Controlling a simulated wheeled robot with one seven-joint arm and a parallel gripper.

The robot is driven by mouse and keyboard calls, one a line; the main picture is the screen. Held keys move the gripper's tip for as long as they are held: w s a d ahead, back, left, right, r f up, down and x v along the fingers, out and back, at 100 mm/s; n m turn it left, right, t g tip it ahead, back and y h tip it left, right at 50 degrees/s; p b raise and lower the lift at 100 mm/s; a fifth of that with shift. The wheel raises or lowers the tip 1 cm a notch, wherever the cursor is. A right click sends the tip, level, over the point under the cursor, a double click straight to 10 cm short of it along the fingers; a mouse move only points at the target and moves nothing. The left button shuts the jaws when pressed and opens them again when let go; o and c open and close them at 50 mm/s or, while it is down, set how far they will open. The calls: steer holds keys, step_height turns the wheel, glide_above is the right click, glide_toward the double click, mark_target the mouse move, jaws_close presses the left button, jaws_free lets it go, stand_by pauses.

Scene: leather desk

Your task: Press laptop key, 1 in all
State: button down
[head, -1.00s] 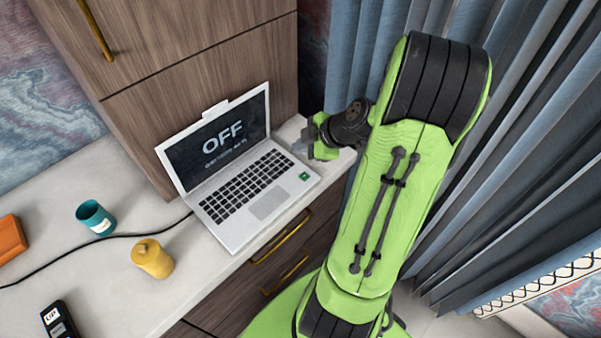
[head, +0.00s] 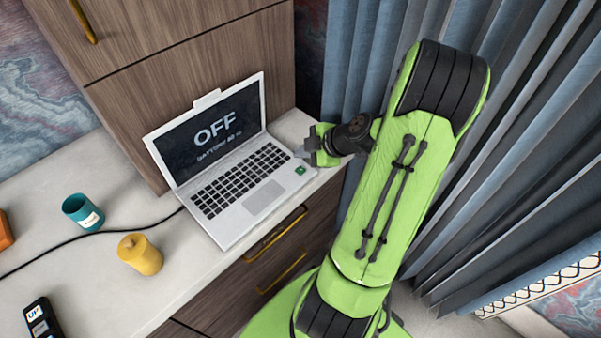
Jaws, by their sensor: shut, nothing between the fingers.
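An open silver laptop (head: 218,222) sits on the pale desk, its dark screen (head: 212,132) reading "OFF" with a smaller battery line below. Its black keys (head: 240,180) are in clear view. A small green key (head: 300,170) lies at the right end of the laptop's base. My gripper (head: 303,154) is shut and empty, just above and beside the laptop's right edge, close to the green key. I cannot tell whether its tip touches the laptop.
A teal cup (head: 84,214) and a yellow lidded jar (head: 140,255) stand left of the laptop, near a black cable (head: 95,234). A dark remote (head: 42,318) marked "UP" and an orange object (head: 5,232) lie farther left. Blue curtains (head: 540,130) hang at right.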

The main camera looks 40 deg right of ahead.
mark_target(303, 172)
step_height(303, 172, down, 4)
steer(key=b, duration=0.3)
steer(key=shift+r, duration=0.1)
stand_by(1.7)
steer(key=shift+f+b, duration=0.45)
steer(key=shift+b, duration=0.35)
steer(key=shift+f+b, duration=0.3)
steer(key=shift+b, duration=0.25)
steer(key=shift+r, duration=0.15)
stand_by(0.4)
steer(key=shift+r+p, duration=0.35)
steer(key=shift+r, duration=0.3)
